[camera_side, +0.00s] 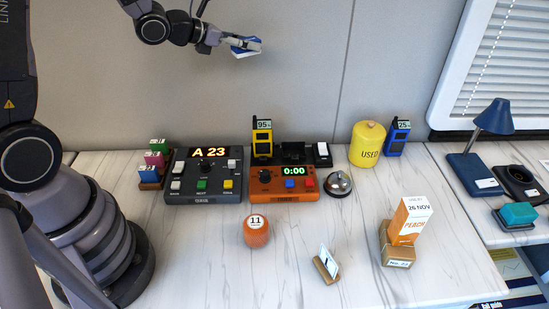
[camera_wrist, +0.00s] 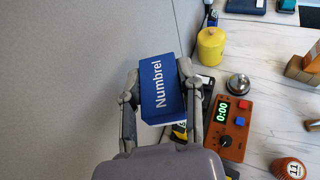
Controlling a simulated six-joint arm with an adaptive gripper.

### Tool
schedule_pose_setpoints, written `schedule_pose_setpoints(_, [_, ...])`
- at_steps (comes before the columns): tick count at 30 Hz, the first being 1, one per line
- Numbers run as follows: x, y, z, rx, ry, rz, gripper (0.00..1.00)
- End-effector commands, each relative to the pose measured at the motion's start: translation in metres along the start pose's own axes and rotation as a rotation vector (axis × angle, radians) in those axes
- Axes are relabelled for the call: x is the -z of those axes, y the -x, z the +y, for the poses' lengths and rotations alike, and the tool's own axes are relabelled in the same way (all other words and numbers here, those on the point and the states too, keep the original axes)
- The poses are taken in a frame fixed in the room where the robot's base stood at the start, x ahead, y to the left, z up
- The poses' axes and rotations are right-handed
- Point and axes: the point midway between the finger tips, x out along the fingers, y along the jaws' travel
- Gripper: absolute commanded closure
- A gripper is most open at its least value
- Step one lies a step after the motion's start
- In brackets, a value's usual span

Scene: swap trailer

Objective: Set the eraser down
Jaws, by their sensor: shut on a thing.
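The eraser appears to be the blue block marked "Numbrel" (camera_wrist: 162,88), with a pale edge along its lower side. My gripper (camera_wrist: 158,78) is shut on it, one finger on each long side. In the side view the eraser (camera_side: 246,51) is high against the grey wall, well above the table and apart from it. My gripper (camera_side: 238,43) partly covers it there.
Below stand a dark "A 23" console (camera_side: 205,174), an orange timer console (camera_side: 282,180), a bell (camera_side: 338,184) and a yellow "USED" canister (camera_side: 367,145). White tabletop (camera_side: 190,255) is clear front left.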

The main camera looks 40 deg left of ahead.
Motion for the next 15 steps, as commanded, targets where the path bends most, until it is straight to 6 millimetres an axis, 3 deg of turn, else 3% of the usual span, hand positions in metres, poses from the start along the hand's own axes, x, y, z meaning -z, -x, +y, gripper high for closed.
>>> schedule_pose_setpoints(5, [0.001,-0.004,-0.003,0.011,-0.003,0.000,1.00])
schedule_pose_setpoints(8, [0.006,-0.020,-0.016,0.049,-0.016,0.002,1.00])
schedule_pose_setpoints(11, [0.019,-0.048,-0.042,0.120,-0.040,0.006,1.00])
schedule_pose_setpoints(15, [0.049,-0.093,-0.098,0.250,-0.090,0.009,1.00])
